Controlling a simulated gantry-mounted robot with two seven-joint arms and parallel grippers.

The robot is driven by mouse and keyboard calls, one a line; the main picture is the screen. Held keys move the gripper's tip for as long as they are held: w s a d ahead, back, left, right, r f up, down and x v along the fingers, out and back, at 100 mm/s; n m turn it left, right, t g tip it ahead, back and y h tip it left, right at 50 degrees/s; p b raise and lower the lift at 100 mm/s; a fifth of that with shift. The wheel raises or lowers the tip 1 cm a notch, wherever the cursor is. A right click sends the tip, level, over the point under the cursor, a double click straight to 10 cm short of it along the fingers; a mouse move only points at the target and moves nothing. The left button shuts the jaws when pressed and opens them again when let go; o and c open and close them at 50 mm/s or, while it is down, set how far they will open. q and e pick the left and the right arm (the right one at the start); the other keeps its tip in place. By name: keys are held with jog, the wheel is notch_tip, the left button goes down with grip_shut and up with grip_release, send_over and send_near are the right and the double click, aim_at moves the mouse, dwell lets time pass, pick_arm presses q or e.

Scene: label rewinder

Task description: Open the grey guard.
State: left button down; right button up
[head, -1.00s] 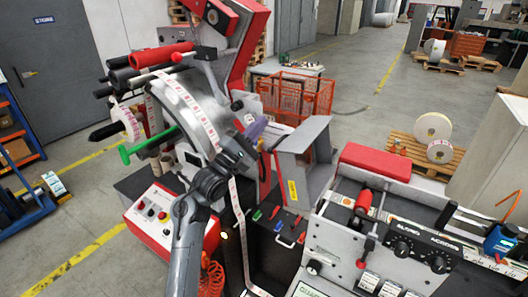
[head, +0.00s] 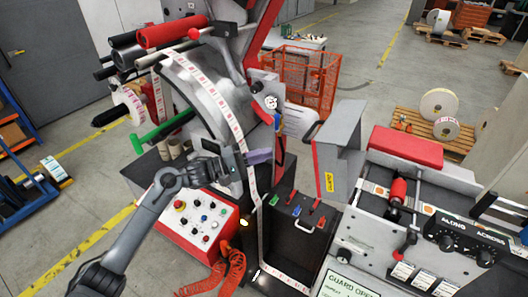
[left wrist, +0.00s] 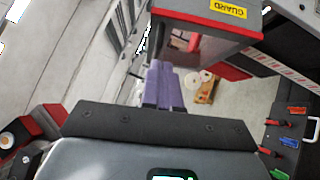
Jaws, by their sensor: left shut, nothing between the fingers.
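The grey guard (head: 340,140) is an upright grey box with a red edge and a yellow label, left of the red-topped print unit in the head view. Its labelled face and red edge also show at the top of the left wrist view (left wrist: 205,32). My left gripper (head: 262,156) has purple fingers, shut and empty. It is left of the guard, with a visible gap between them, beside the paper label strip. In the left wrist view its fingers (left wrist: 162,82) point toward the floor beyond, below the guard. My right gripper is not in view.
A display (head: 345,283) at the bottom reads "GUARD OPE…", partly cut off. The label web (head: 236,130) runs down close to my left gripper.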

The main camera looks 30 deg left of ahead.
aim_at(311, 143)
pick_arm(q)
jog(key=p+x, duration=0.2)
jog(key=x, duration=0.6)
jog(key=shift+s+r, duration=0.1)
jog(key=shift+r, duration=0.05)
jog(key=shift+s+d+r+p, duration=0.1)
jog(key=shift+d+r+p, duration=0.1)
jog(key=shift+d+p, duration=0.65)
jog(key=shift+d, duration=0.9)
